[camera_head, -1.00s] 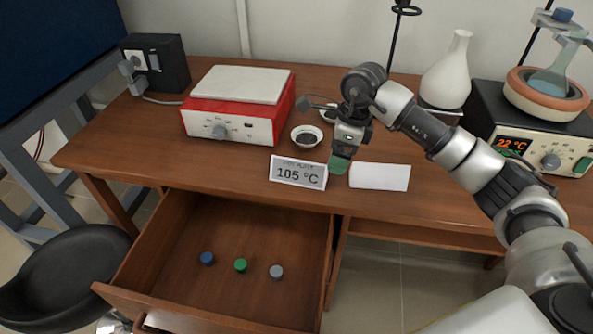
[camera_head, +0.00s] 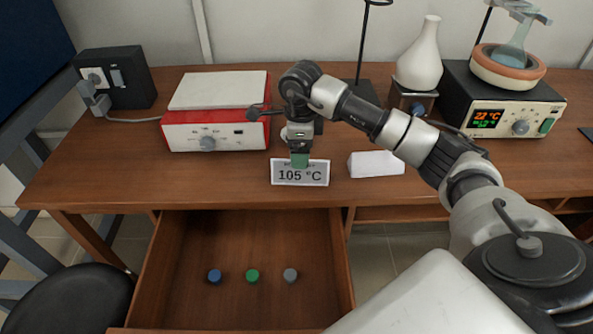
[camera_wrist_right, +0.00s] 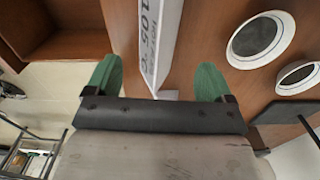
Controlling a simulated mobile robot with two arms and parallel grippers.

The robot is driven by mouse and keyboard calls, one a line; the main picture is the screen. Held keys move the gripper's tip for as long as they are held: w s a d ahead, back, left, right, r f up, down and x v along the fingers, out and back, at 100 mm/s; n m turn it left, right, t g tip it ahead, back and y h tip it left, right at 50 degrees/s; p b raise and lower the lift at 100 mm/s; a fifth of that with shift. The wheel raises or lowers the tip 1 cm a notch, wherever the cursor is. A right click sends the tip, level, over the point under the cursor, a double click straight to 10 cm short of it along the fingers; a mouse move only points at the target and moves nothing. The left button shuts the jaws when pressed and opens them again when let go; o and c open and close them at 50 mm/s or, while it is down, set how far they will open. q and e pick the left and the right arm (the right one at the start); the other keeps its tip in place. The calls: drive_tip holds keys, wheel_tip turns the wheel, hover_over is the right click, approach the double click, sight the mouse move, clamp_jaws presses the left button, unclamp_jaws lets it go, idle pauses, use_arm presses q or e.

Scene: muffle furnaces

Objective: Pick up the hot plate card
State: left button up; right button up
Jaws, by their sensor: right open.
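The hot plate card (camera_head: 300,173) is a white tent card reading "105 °C". It stands near the front edge of the wooden table, above the open drawer. My right gripper (camera_head: 300,158) is just behind and above the card's top edge in the head view, pointing down. In the right wrist view the card (camera_wrist_right: 158,45) lies between the two green fingertips of my right gripper (camera_wrist_right: 160,82), which are spread with a gap on each side. The fingers do not grip it. My left gripper is in no view.
A blank white card (camera_head: 376,164) stands close to the right. A red hot plate (camera_head: 215,132) is at left. Dishes (camera_wrist_right: 261,38) show beside the gripper in the wrist view. The open drawer (camera_head: 190,300) holds three small caps. A heating unit (camera_head: 505,110) stands right.

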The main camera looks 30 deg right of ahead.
wheel_tip(320, 180, down, 7)
drive_tip(key=shift+s+r, duration=0.1)
idle(0.3)
drive_tip(key=c, duration=1)
